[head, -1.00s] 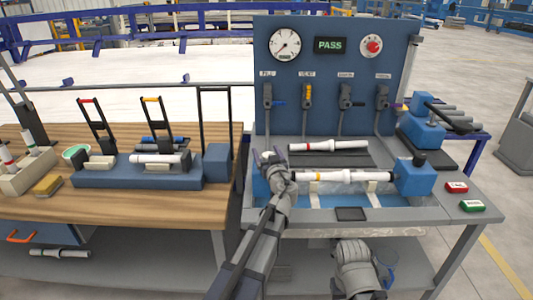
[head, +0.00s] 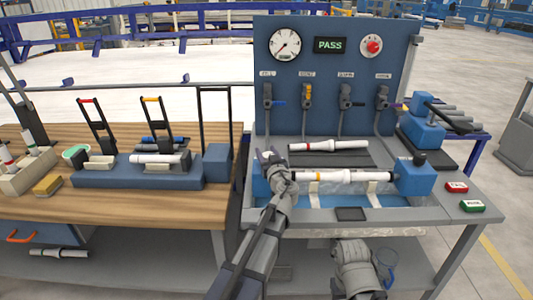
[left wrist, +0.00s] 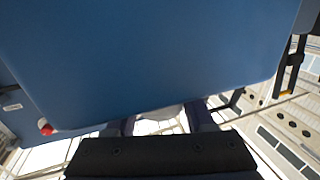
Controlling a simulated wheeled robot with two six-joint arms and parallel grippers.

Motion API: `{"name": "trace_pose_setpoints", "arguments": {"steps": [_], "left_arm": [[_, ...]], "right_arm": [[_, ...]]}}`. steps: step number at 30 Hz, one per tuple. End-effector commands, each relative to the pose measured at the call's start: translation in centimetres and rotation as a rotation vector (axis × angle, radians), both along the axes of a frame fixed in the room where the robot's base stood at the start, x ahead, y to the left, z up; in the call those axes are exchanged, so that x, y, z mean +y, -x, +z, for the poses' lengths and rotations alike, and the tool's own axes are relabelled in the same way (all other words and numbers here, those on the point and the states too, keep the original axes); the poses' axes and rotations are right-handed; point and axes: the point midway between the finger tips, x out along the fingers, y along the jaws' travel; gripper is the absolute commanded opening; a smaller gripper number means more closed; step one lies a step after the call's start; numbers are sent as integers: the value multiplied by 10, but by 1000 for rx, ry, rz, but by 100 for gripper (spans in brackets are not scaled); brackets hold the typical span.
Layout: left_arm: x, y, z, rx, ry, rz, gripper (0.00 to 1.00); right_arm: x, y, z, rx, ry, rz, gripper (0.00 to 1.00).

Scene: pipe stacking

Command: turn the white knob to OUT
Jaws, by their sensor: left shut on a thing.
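My left gripper (head: 268,157) is at the left end of the test bench trough, at the blue end block (head: 257,183). It is shut on a small white part, which I take to be the white knob; this shows between the fingers in the left wrist view (left wrist: 160,120). The gripper hides most of the knob in the head view, and I cannot read its marking. A large blue surface (left wrist: 150,60) fills the top of the left wrist view. My right arm (head: 357,268) is low at the front; its fingers are not clear.
A white pipe (head: 345,177) lies in the trough up to the right blue block (head: 416,177). Another pipe (head: 328,146) lies behind it. The back panel (head: 325,75) carries a gauge, a PASS display (head: 330,45), a red button and several valves. Red and green blocks are at right.

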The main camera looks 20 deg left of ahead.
Motion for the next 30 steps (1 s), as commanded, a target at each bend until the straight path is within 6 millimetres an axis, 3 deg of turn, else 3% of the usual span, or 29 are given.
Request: {"name": "trace_pose_setpoints", "arguments": {"steps": [8,30], "left_arm": [[1,-1,0,0,0,126,0],[10,12,0,0,0,764,0]], "right_arm": [[0,0,0,0,0,0,49],[0,0,0,0,0,0,49]]}}
